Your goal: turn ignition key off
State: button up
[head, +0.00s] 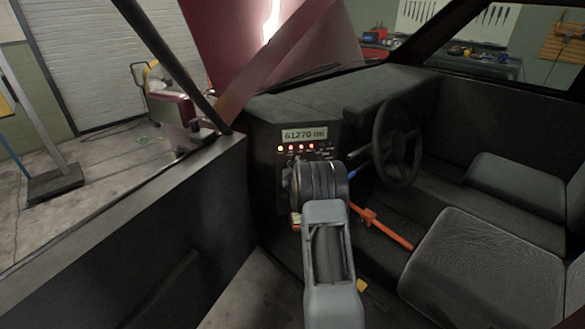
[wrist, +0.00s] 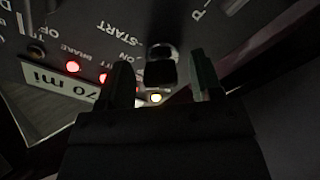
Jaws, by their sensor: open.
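The ignition key (wrist: 161,68), a dark block-like head, shows in the wrist view on the dash panel beside the printed words START and ON. My gripper (wrist: 162,80) is open, with one finger on each side of the key near the fingertips. Gaps show between the fingers and the key, so they do not appear to touch it. In the head view my arm reaches to the dash panel below the odometer display (head: 304,134), and it hides the key and fingertips. Several lamps on the panel are lit red and yellow.
The steering wheel (head: 397,142) stands just right of my arm. An orange-handled lever (head: 386,230) lies low between my arm and the front seat (head: 474,262). The door (head: 150,220) bounds the left side.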

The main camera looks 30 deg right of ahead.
jog(key=shift+w+d, duration=0.15)
jog(key=shift+w, duration=0.2)
jog(key=shift+c, duration=0.2)
jog(key=c, duration=0.9)
